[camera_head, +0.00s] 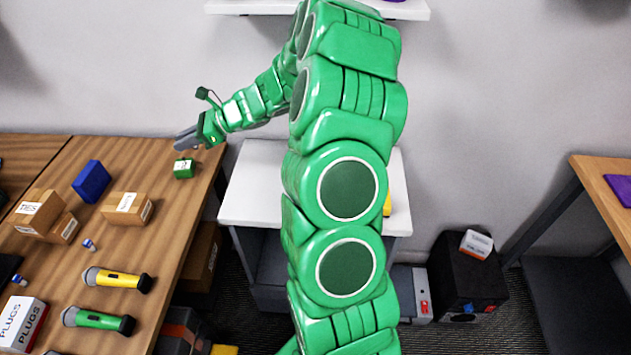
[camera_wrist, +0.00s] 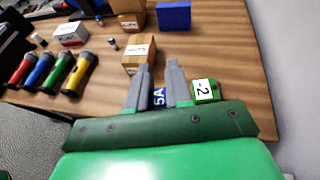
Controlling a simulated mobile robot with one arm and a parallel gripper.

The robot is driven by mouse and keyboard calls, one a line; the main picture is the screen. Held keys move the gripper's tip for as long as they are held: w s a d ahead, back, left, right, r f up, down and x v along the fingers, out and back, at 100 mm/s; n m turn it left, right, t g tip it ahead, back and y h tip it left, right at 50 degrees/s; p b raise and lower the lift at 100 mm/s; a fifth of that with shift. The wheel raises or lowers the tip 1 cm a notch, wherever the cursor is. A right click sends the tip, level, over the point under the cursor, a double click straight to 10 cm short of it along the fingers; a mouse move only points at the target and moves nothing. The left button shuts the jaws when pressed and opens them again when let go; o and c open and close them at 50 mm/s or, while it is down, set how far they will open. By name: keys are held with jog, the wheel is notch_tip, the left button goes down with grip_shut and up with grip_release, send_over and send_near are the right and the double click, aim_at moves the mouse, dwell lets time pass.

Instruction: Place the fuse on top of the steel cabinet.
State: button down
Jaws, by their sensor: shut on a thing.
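My gripper (camera_head: 184,139) is above the far right part of the wooden table in the head view. In the wrist view, its two grey fingers (camera_wrist: 160,70) are shut on the fuse (camera_wrist: 159,97), a small blue piece marked 5A. I cannot make out the fuse in the head view. A unit with a white top and dark grey body (camera_head: 255,195), which looks like the steel cabinet, stands right of the table. My arm hides much of its middle and right side.
A green labelled block (camera_head: 184,168) sits just below my gripper, close to the fingers in the wrist view (camera_wrist: 205,91). Cardboard boxes (camera_head: 127,207), a blue block (camera_head: 91,181) and flashlights (camera_head: 117,279) lie on the table. A yellow item (camera_head: 387,205) shows at the white top's right.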

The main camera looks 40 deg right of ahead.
jog(key=s+d+r+m+t+h, duration=0.2)
jog(key=s+d+m, duration=0.1)
jog(key=s+d, duration=0.9)
send_over(252, 159)
jog(key=s, duration=0.1)
jog(key=shift+t, duration=0.3)
notch_tip(252, 159, down, 14)
jog(key=shift+s+a+r, duration=0.1)
jog(key=shift+s+r, duration=0.05)
jog(key=shift+w+f, duration=0.55)
jog(key=shift+f, duration=1.7)
jog(key=shift+f, duration=0.1)
